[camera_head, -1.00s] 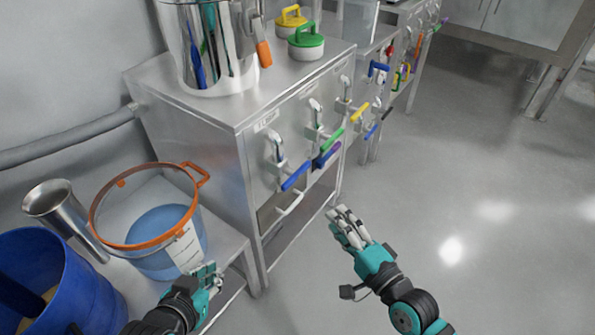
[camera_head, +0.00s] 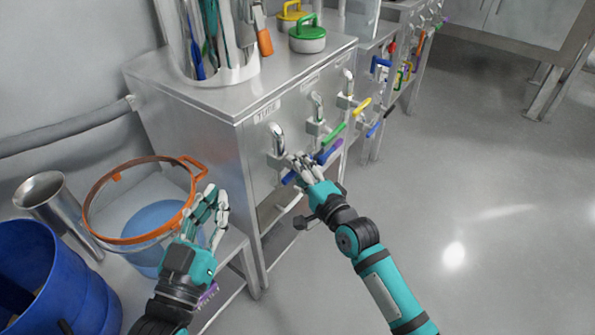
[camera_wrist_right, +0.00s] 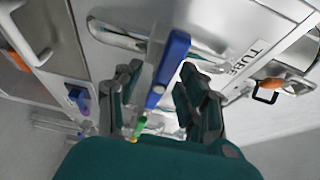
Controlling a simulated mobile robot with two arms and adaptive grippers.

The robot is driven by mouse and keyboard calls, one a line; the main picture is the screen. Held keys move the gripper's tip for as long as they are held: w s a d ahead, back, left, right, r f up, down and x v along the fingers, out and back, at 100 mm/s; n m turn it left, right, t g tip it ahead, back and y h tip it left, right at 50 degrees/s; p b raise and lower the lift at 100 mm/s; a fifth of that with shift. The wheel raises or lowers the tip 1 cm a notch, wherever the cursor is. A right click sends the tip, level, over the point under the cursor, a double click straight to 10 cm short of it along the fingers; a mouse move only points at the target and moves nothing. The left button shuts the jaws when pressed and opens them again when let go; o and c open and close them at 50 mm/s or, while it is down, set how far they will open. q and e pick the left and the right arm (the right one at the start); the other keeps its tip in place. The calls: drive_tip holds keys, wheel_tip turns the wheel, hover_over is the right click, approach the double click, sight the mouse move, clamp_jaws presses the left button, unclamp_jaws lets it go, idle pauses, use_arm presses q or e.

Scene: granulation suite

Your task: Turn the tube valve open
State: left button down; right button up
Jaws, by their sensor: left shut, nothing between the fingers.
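The tube valve has a blue lever handle (camera_wrist_right: 168,62) and a curved steel spout (camera_head: 277,137), below the TUBE label (camera_head: 267,111) on the steel cabinet front. The label also shows in the right wrist view (camera_wrist_right: 247,58). My right gripper (camera_head: 301,166) is at the blue handle; in the right wrist view its fingers (camera_wrist_right: 163,92) are open on either side of it, with gaps visible. In the head view the fingers hide most of the handle, and a blue end shows at their left. My left gripper (camera_head: 212,205) is shut and empty, upright by the clear bucket.
The floor at right is clear.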

use_arm(q)
drive_tip(key=shift+r, duration=0.3)
use_arm(e)
drive_tip(key=shift+w+a, duration=0.1)
drive_tip(key=shift+w, duration=0.05)
clamp_jaws()
